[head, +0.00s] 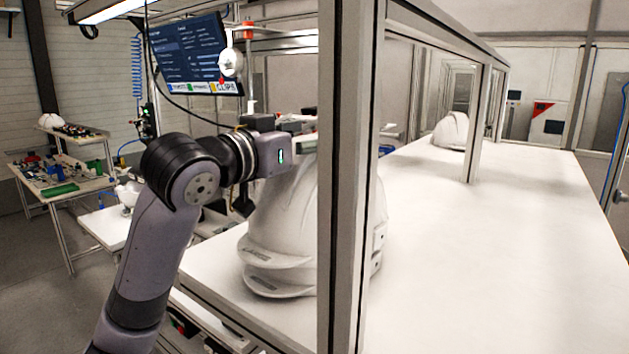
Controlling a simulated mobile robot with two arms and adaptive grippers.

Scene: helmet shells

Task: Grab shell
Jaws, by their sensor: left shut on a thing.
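A stack of white helmet shells (282,225) stands on the white table, partly hidden behind a grey frame post. At least two brims show, one above the other, at its lower left. My left gripper (303,144) is at the top of the stack and shut on a white shell. The post and the gripper body hide most of the fingers, so the exact grip point cannot be seen. Another white shell (452,130) sits far back on the table. My right gripper is out of view.
The grey frame post (345,200) stands upright close to the stack. The white table (500,260) is clear to the right. A monitor (190,55) hangs behind my left arm. A workbench (75,185) with small parts stands at the far left.

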